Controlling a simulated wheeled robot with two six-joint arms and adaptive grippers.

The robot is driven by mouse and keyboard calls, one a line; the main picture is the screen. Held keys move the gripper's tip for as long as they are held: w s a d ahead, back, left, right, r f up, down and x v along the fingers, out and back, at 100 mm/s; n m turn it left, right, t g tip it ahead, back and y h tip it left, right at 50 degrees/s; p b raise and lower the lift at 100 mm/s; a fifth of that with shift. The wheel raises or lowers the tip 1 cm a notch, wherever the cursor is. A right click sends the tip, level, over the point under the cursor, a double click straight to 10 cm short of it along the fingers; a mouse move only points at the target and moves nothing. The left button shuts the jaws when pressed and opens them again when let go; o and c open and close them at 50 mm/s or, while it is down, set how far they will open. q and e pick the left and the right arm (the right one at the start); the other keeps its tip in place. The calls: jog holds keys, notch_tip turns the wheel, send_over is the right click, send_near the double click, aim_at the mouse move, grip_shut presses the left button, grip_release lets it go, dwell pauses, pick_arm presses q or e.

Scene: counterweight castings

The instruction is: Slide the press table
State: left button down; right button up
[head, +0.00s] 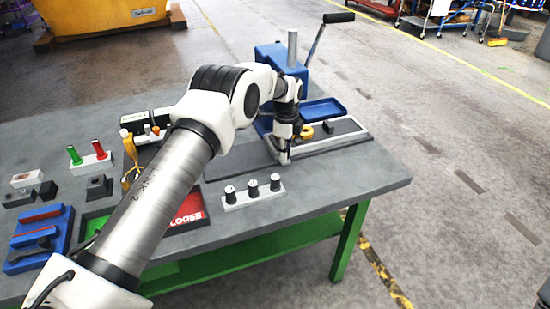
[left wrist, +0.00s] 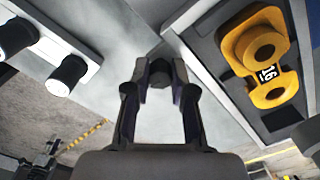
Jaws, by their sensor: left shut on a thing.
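The press (head: 272,60) is blue, with a long black-handled lever (head: 322,35), at the table's far right. Its press table (head: 338,144) is a low pale-edged slide with a dark top, which also fills the right of the left wrist view (left wrist: 217,105). A yellow casting (head: 306,132) lies on it; in the left wrist view the casting (left wrist: 262,62) reads 16. My left gripper (head: 285,158) reaches down at the near-left end of the slide. In the left wrist view its fingers (left wrist: 160,78) are shut on a small dark knob (left wrist: 160,72). My right gripper is out of view.
A white holder with three black pegs (head: 253,196) stands close in front of the gripper. A red mat marked LOOSE (head: 190,210), a red-and-green-handled gauge holder (head: 91,164) and a blue tool tray (head: 38,238) lie to the left. The tabletop's right front (head: 350,180) is clear.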

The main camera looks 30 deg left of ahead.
pick_arm(q)
jog(key=shift+w+d+b, duration=0.3)
jog(key=shift+w+d, duration=0.35)
jog(key=shift+w, duration=0.1)
jog(key=shift+r, duration=0.15)
jog(key=c, duration=1)
grip_release()
jog(key=shift+w+d, duration=0.1)
jog(key=shift+d, duration=0.25)
jog(key=shift+a, duration=0.2)
